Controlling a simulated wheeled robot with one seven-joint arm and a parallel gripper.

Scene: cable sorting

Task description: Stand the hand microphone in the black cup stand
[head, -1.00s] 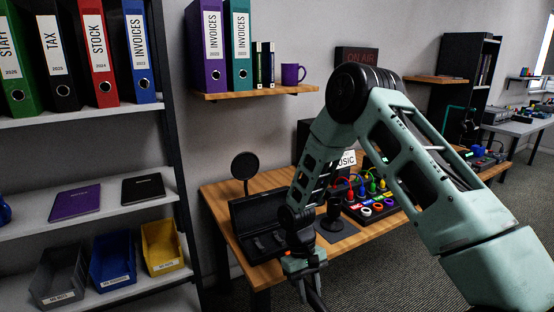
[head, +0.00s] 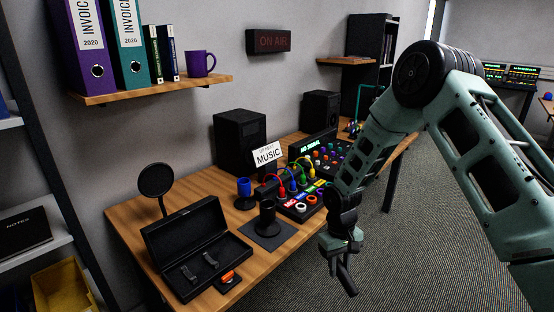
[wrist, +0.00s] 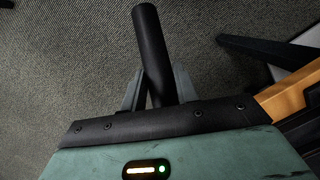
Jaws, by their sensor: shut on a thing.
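My gripper (head: 341,262) is shut on the black hand microphone (head: 347,280), in front of the table's right part and over the carpet. The microphone hangs tilted below the jaws. In the wrist view its dark, plain shaft (wrist: 150,45) stands between the two fingers (wrist: 158,92); its other end is hidden behind my gripper's body. The black cup stand (head: 267,219) is upright on a dark square mat (head: 277,238) at the table's front edge, left of my gripper and apart from it. A blue cup stand (head: 244,190) stands behind it.
The wooden table (head: 188,198) also holds an open black case (head: 190,250), a round pop filter (head: 155,180), a mixer with coloured cables (head: 300,205), a "MUSIC" sign (head: 267,155) and two speakers. A wall shelf (head: 160,90) hangs above. Carpet (head: 430,200) is clear at right.

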